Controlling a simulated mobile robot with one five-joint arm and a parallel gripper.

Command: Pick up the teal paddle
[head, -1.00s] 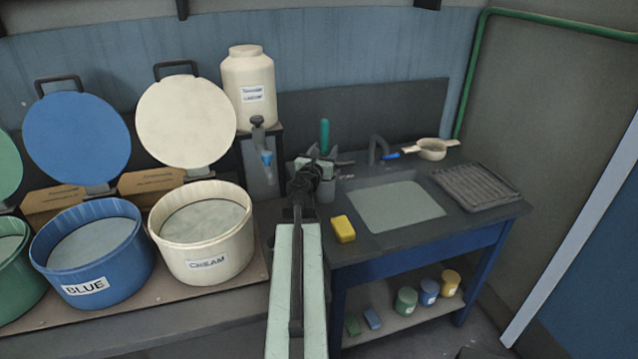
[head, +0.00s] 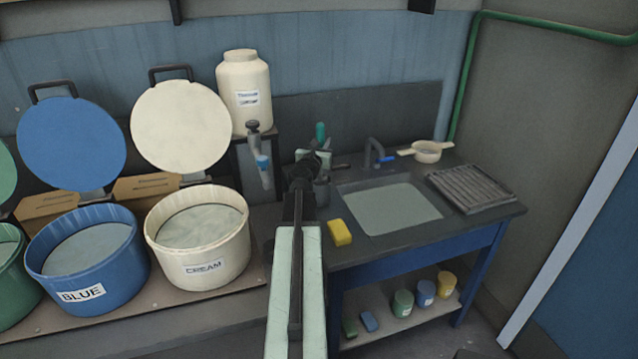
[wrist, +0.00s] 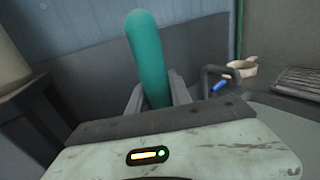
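The teal paddle (head: 320,131) shows only as a rounded teal handle above my gripper in the head view. In the wrist view the teal handle (wrist: 148,50) rises large, leaning slightly left. My gripper's grey fingers (wrist: 156,92) lie close against both sides of its lower part and appear shut on it. In the head view my gripper (head: 318,158) is at the left end of the sink counter, mostly hidden by my arm. The paddle's lower part is hidden.
A dark pot (head: 321,192) stands by my gripper. A yellow sponge (head: 340,233), a sink (head: 390,208), a tap (head: 374,150), a cream strainer (head: 428,151) and a ribbed rack (head: 470,188) are to the right. A cream dispenser (head: 244,90) stands left.

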